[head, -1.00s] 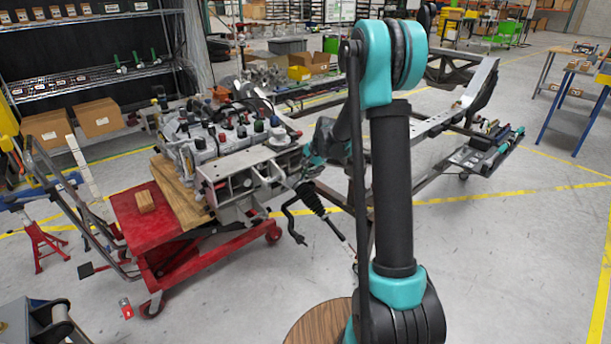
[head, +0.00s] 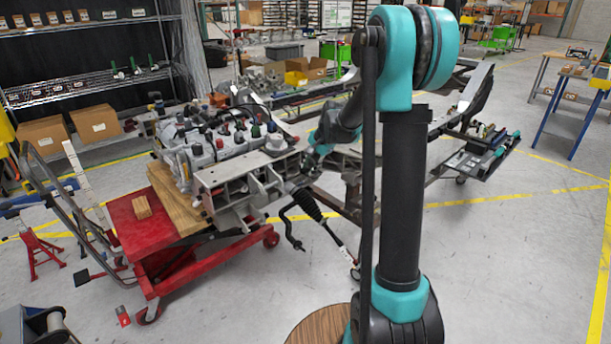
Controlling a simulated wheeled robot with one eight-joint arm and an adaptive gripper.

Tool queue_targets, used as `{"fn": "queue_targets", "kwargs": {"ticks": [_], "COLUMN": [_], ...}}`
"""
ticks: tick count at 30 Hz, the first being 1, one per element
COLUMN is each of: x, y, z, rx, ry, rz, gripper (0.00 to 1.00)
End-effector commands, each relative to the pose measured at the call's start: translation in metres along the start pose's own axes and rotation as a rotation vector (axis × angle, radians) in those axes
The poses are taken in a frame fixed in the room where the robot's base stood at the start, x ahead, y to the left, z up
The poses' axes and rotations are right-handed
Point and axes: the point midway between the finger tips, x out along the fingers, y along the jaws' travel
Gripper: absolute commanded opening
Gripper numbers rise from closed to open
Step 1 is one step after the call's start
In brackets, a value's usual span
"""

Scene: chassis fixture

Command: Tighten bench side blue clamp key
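The chassis fixture (head: 235,178) stands left of centre, with a grey engine block and several small coloured knobs on top. A small dark blue knob (head: 243,131) shows among red, black and green ones; I cannot tell whether it is the blue clamp key. My arm comes down in front of the view, and its teal and black wrist reaches the fixture's right end. My gripper (head: 302,172) is small and dark there, beside the fixture's end. Its fingers are not clear, and I cannot tell whether it touches or holds anything.
A red lift cart (head: 125,222) with a wooden block stands at the fixture's left. A black bent rod and boot (head: 306,205) stick out below its right end. The long chassis frame (head: 425,160) extends right behind my arm. The floor at front right is clear.

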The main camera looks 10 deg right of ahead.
Motion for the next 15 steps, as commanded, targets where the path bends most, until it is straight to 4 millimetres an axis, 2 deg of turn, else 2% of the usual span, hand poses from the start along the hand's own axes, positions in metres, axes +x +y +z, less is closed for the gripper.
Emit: {"fn": "queue_targets", "kwargs": {"ticks": [3, 6, 15], "x": [-0.019, -0.029, -0.036], "y": [0.000, 0.000, 0.000], "z": [0.000, 0.000, 0.000], "rx": [0.001, 0.000, 0.000], "ry": [0.000, 0.000, 0.000], "rz": [0.000, 0.000, 0.000], "gripper": [0.26, 0.26, 0.26]}}
